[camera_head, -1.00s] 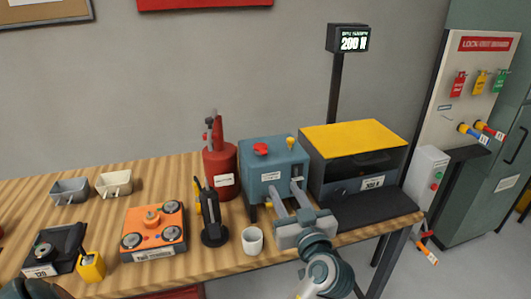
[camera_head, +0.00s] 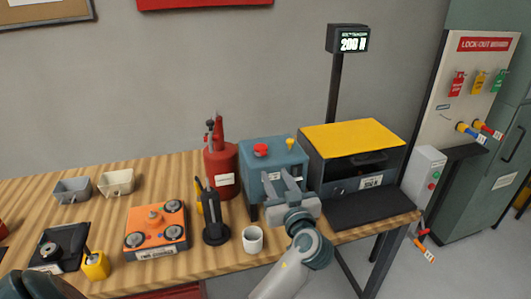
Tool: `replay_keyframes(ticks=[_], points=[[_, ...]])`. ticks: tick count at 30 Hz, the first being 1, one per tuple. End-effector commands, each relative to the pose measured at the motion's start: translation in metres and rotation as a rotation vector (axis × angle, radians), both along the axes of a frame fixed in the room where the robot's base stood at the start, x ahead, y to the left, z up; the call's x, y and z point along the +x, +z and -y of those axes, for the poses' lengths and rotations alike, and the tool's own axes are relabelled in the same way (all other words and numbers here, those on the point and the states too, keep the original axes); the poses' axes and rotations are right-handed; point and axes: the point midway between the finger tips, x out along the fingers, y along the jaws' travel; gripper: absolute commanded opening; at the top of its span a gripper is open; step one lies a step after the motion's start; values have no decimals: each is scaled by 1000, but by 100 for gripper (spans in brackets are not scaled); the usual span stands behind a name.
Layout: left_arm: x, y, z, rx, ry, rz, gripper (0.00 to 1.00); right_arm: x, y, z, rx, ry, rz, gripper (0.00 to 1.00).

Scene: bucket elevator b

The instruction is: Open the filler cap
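The blue-grey gearbox (camera_head: 252,173) stands on the wooden bench. On its top are a red cap (camera_head: 260,150), which looks like the filler cap and appears seated, and a small yellow knob (camera_head: 290,143) to its right.
A red oil can (camera_head: 222,170) stands close left of the gearbox. A yellow-topped machine (camera_head: 352,136) stands close right. A black hand tool on a stand (camera_head: 214,222) and a white cup (camera_head: 252,240) are in front. Free room is above the gearbox.

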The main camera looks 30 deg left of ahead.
Motion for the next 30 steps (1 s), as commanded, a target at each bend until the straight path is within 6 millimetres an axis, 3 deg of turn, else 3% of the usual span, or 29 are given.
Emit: replay_keyframes(ticks=[1,15,30], points=[[7,5,-9,6,2,-2,34,0,9,0,0,0,0,31],[58,4,-67,3,0,-1,34,0,43,0,0,0,0,31],[69,0,-81,-1,0,-1,34,0,48,0,0,0,0,31]])
